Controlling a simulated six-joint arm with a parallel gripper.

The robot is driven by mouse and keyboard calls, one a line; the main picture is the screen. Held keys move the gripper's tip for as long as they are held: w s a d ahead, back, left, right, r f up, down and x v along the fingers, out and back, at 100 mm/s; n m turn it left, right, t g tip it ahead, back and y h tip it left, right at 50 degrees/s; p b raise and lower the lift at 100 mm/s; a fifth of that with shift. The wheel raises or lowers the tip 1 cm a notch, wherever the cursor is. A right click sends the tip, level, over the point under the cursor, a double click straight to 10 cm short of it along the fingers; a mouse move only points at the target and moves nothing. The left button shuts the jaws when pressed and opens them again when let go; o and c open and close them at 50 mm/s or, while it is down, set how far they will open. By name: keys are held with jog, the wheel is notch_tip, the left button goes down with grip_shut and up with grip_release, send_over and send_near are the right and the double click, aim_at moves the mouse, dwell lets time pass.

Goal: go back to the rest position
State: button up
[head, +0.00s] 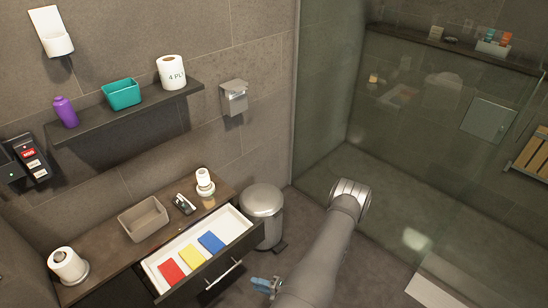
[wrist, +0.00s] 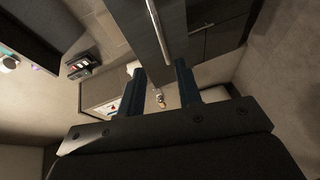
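My gripper (head: 265,286) is low in the head view, in front of the vanity and below the open drawer (head: 247,222). Its blue fingers also show in the wrist view (wrist: 161,67), spread apart with a clear gap and nothing between them. My arm reaches up from the bottom edge and bends at the elbow near the glass shower wall. The drawer holds a red item (head: 171,271), a yellow item (head: 191,257) and a blue item (head: 211,242), lying flat in a row.
The counter carries a toilet roll (head: 68,266), a grey-brown bin (head: 144,218), a dark small object (head: 184,203) and a white roll on a stand (head: 204,182). A metal trash can (head: 262,204) stands right of the drawer. A wall shelf (head: 140,111) hangs above. Floor beside my arm looks clear.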

aim_at(225, 274)
jog(key=x, duration=1.5)
jog(key=shift+w, duration=0.1)
dwell(0.5)
jog(key=v, duration=1.4)
dwell(0.3)
dwell(0.4)
jog(key=x, duration=1.1)
jog(key=shift+a, duration=0.25)
dwell(3.1)
